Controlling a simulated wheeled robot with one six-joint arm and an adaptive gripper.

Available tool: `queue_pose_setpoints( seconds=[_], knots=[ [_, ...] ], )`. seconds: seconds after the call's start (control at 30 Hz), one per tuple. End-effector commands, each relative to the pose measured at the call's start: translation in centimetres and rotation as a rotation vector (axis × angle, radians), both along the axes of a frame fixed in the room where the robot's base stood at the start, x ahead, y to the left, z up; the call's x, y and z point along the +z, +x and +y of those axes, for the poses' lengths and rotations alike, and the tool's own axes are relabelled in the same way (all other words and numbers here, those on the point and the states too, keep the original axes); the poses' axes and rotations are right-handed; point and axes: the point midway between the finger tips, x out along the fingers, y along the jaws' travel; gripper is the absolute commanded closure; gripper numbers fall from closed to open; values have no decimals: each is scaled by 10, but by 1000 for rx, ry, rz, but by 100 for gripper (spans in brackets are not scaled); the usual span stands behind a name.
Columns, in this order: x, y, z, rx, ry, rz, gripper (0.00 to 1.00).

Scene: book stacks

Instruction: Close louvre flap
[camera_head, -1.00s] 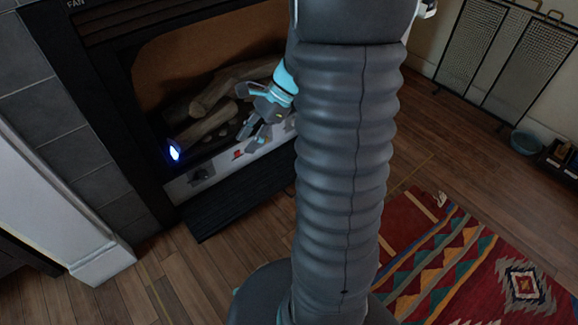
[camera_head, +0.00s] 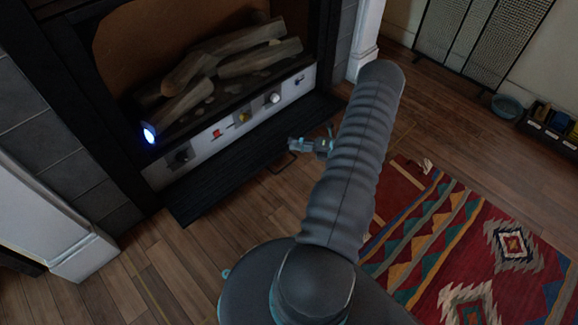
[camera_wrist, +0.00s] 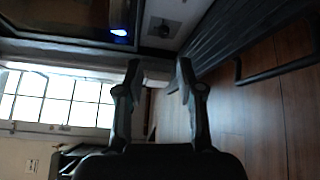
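The louvre flap (camera_head: 215,185) is a black ribbed panel below the fireplace's control strip, tilted outward over the floor. A thin black loop handle (camera_head: 284,168) juts from its front edge. In the wrist view the flap (camera_wrist: 225,28) is at the upper right, and its handle (camera_wrist: 275,74) shows to the right of my fingers. My gripper (camera_head: 294,145) is in front of the flap, close to the handle in the head view. In the wrist view my gripper (camera_wrist: 158,72) is open, with nothing between its fingers.
The control strip (camera_head: 230,125) has several knobs and switches. A blue light (camera_head: 149,135) glows at its left, below logs (camera_head: 240,60). A patterned rug (camera_head: 440,240) lies at right; a mesh screen (camera_head: 480,35) and bowl (camera_head: 507,106) stand behind. Wooden floor before the flap is clear.

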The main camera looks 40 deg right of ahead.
Motion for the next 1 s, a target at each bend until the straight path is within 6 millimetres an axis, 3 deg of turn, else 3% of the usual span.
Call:
queue_pose_setpoints(
  seconds=[0.03, 0.2, 0.57, 0.9, 1.0],
  knots=[
    [-21, -8, -8, -51, 60, 17, 63],
    [-60, -25, -26, -171, 200, 48, 63],
    [-96, -33, -32, -221, 261, 61, 63],
    [-159, -33, -32, -219, 260, 60, 63],
    [-154, -14, -22, -213, 258, 60, 63]
  ],
)
